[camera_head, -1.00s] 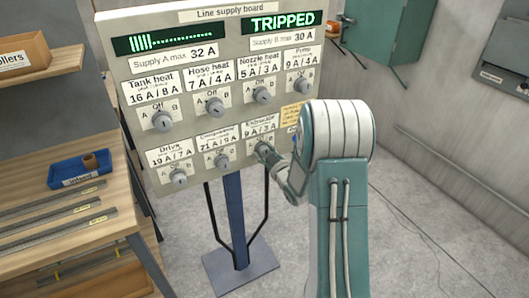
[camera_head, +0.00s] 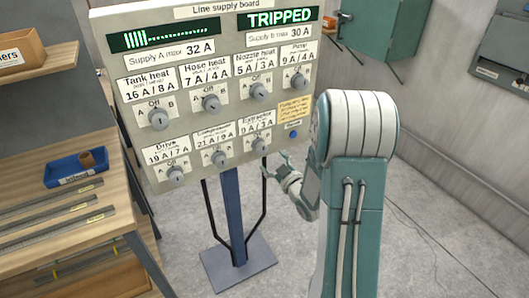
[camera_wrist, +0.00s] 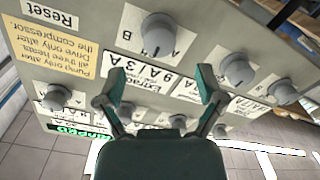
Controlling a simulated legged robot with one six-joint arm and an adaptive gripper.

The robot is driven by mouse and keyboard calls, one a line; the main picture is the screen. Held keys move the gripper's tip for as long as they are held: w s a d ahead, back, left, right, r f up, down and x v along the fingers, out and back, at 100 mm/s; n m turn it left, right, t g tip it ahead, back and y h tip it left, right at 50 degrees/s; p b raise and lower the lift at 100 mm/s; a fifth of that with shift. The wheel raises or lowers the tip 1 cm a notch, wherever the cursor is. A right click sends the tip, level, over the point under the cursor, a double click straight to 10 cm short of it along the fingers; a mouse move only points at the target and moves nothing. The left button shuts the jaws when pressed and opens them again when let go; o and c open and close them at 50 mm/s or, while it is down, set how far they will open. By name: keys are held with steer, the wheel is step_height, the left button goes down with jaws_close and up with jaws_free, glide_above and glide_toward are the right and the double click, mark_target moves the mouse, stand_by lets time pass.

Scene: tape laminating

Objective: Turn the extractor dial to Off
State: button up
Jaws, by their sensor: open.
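The extractor dial (camera_head: 260,146) is a grey round knob at the right end of the lower row on the line supply board (camera_head: 215,75). It also shows in the wrist view (camera_wrist: 158,33), where the board appears upside down.
The compressor dial (camera_head: 220,158) and drive dial (camera_head: 176,173) sit left of it, with several dials above. A blue reset button (camera_head: 293,134) is at right under a yellow note (camera_head: 294,108). The display (camera_head: 279,18) reads TRIPPED. A wooden bench (camera_head: 80,225) stands left.

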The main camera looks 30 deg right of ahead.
steer(key=s, duration=0.4)
steer(key=shift+s, duration=0.25)
steer(key=s+a+r+m+g+h, duration=0.3)
steer(key=a+r+g, duration=0.3)
steer(key=r, duration=0.4)
steer(key=s+a+r+m+g+y, duration=0.1)
steer(key=s+a, duration=0.4)
steer(key=s, duration=0.5)
steer(key=s+a+r+m+g+y, duration=0.1)
steer(key=s+a+r+m+g, duration=0.1)
steer(key=s+a+g, duration=0.3)
steer(key=s+a, duration=0.1)
steer(key=s, duration=0.3)
steer(key=shift+s+a+r, duration=0.2)
steer(key=shift+s+r, duration=0.15)
